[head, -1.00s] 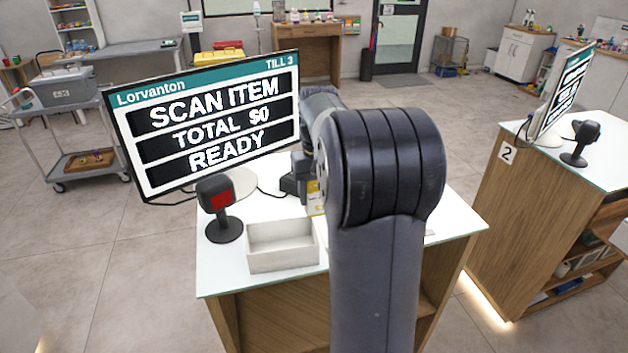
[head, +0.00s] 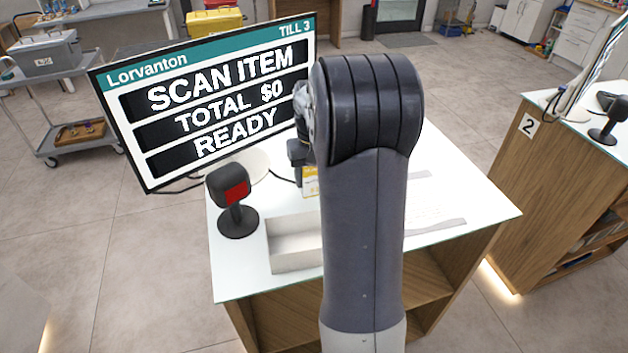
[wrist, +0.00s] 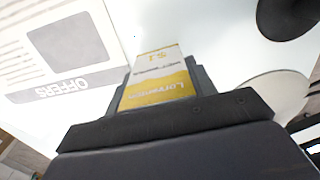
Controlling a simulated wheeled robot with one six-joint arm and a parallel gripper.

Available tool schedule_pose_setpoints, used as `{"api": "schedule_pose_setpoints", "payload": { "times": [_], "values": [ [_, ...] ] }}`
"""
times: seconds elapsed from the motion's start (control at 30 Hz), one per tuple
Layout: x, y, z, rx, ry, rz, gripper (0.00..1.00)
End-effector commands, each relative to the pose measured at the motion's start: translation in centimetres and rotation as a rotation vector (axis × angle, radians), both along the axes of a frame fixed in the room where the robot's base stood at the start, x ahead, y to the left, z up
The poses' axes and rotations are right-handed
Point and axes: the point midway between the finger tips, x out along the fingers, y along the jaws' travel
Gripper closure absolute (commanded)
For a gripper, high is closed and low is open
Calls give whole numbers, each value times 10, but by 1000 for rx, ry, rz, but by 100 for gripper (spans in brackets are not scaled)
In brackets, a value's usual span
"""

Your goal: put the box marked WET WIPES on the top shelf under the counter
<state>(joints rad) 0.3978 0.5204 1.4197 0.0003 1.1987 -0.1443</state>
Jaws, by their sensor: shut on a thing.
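My gripper (wrist: 157,84) is shut on a small white and yellow box (wrist: 158,78), seen in the wrist view between the dark fingers. Its upside-down print seems to read "Lorvanton"; I cannot read WET WIPES on it. In the head view, a strip of the box (head: 310,182) shows beside my arm, over the white counter top (head: 465,205). My arm hides most of the gripper there, and I cannot tell whether the box touches the top. Under the counter are open wooden shelves (head: 428,275), partly hidden by my arm.
A till screen (head: 205,100) reading SCAN ITEM, a black scanner (head: 232,200) with a red face and an open white tray (head: 293,262) stand on the counter's left. A sheet marked OFFERS (wrist: 62,60) lies on top. Counter 2 (head: 530,180) stands to the right across a floor gap.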

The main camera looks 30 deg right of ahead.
Motion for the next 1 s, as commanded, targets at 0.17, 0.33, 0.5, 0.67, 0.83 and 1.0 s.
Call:
{"api": "schedule_pose_setpoints", "payload": {
  "times": [0.17,0.33,0.5,0.67,0.83,1.0],
  "values": [
    [0,0,-22,1,2,0,71],
    [0,0,-25,0,0,0,71],
    [0,0,-27,0,0,0,71],
    [0,0,-27,0,1,0,39],
    [0,0,-27,0,1,0,26],
    [0,0,-27,0,1,0,26]
  ]
}}
